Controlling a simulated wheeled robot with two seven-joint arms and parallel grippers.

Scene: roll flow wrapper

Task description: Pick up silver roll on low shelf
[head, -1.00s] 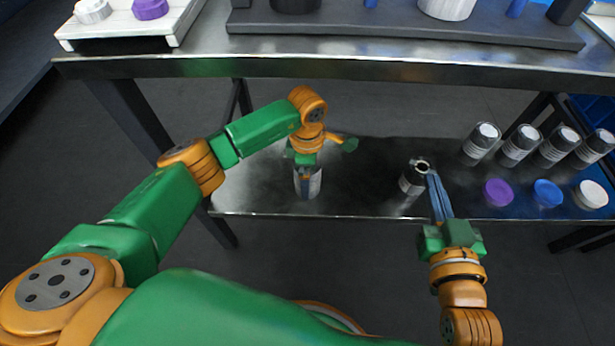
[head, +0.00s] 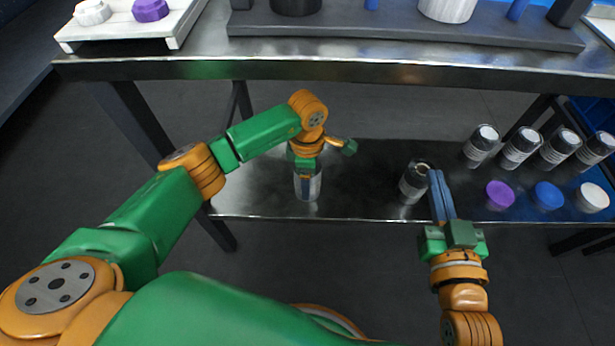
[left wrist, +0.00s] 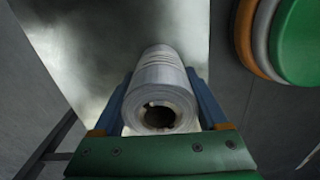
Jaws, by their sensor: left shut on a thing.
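A silver roll (head: 308,188) stands on the low shelf (head: 255,200), under my left gripper. The left wrist view shows the silver roll (left wrist: 160,95) from its hollow end, between the two blue fingers of my left gripper (left wrist: 163,100). The fingers press on its sides, so the gripper is shut on it. In the head view the left fingers are mostly hidden by the wrist. My right gripper (head: 436,175) is beside a second dark-and-silver roll (head: 412,187) on the same shelf. Its blue fingers lie close together in the picture; their gap is unclear.
Several dark-and-white rolls (head: 519,148) stand at the right of the low shelf. In front of them are a purple cap (head: 500,194), a blue cap (head: 547,195) and a white cap (head: 592,197). The upper table edge (head: 330,68) overhangs behind. The shelf between the two nearer rolls is clear.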

